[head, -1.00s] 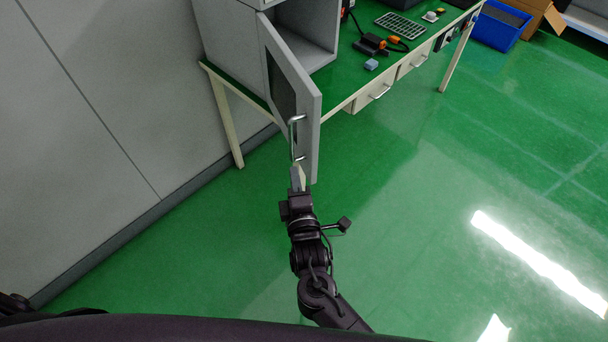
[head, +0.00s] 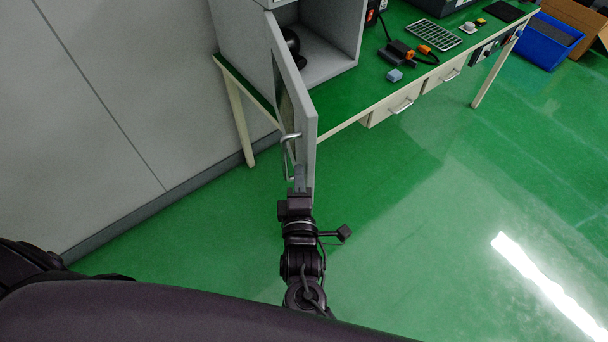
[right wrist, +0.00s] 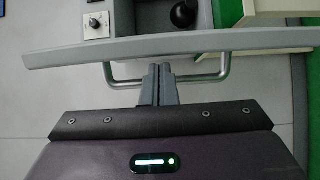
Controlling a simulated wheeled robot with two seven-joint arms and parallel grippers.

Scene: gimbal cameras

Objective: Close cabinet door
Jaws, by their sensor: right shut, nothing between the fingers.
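The grey cabinet (head: 335,50) stands on the green-topped table at the wall. Its door (head: 304,130) is swung open and sticks out past the table's front edge, with a metal bar handle (head: 287,157) on its outer face. My right gripper (head: 300,180) is at the door's lower part beside the handle. In the right wrist view, the shut, empty fingers (right wrist: 159,75) lie within the span of the handle (right wrist: 222,72), pointing at the door (right wrist: 180,45); whether they touch it I cannot tell. My left gripper is not in view.
The green table (head: 378,90) carries a grey tray (head: 435,35), cables and small parts, with drawers (head: 395,105) in front. A black object (head: 291,40) is inside the cabinet. A blue bin (head: 545,42) stands at the right. The green floor (head: 400,230) is clear.

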